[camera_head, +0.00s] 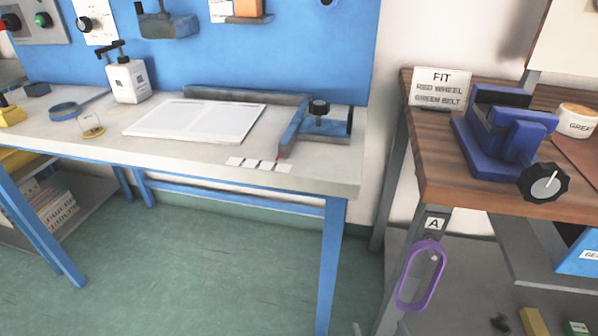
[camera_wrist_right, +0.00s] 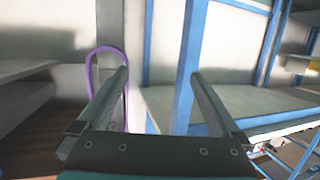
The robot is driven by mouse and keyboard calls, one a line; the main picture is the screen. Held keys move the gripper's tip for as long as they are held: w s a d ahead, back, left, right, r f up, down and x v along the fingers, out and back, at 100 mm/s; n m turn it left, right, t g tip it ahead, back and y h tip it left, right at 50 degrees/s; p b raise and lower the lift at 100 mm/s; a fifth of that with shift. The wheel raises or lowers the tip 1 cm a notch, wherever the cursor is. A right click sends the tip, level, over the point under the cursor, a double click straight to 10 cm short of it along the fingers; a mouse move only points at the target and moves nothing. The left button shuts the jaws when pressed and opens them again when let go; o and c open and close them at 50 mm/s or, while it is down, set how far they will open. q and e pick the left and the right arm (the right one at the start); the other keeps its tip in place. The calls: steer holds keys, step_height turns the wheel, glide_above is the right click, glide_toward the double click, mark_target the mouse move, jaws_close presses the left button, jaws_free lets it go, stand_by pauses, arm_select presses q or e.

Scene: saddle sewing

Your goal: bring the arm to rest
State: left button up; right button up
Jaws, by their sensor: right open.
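My right gripper (camera_wrist_right: 157,82) shows in the right wrist view with its two fingers spread wide and nothing between them. In the head view only the tips of my right gripper (camera_head: 379,328) show at the bottom edge, left of the purple loop. The purple loop (camera_head: 401,290) hangs below the "A" label (camera_head: 433,223) at the wooden bench. The loop also shows beside the left finger in the right wrist view (camera_wrist_right: 89,75). I cannot tell whether they touch. My left gripper is not in view.
A white-topped blue table (camera_head: 315,178) holds a white tray (camera_head: 195,121), a bottle (camera_head: 127,83) and a clamp fixture (camera_head: 325,124). A wooden bench (camera_head: 450,175) at right carries a blue vise (camera_head: 505,130) and a "FIT" sign (camera_head: 441,88). The green floor between them is open.

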arm_select(q)
steer(key=s+a+f+g+y+p, duration=0.1)
steer(key=s+a+f+g+p, duration=0.4)
steer(key=p, duration=0.8)
steer(key=s+a+p, duration=0.1)
steer(key=s+p, duration=1.5)
steer(key=s, duration=0.1)
steer(key=shift+s+g+y+p, duration=0.3)
steer(key=shift+s+p, duration=0.05)
steer(key=shift+p, duration=0.05)
arm_select(e)
steer(key=s+d+f+n+g, duration=0.1)
steer(key=s+g, duration=0.6)
steer(key=s, duration=0.7)
steer(key=s+d+f+n+g, duration=0.1)
steer(key=s+g, duration=0.6)
steer(key=s, duration=0.8)
steer(key=shift+s+d+f+h, duration=0.15)
steer(key=shift+d+h, duration=0.15)
steer(key=shift+d, duration=0.1)
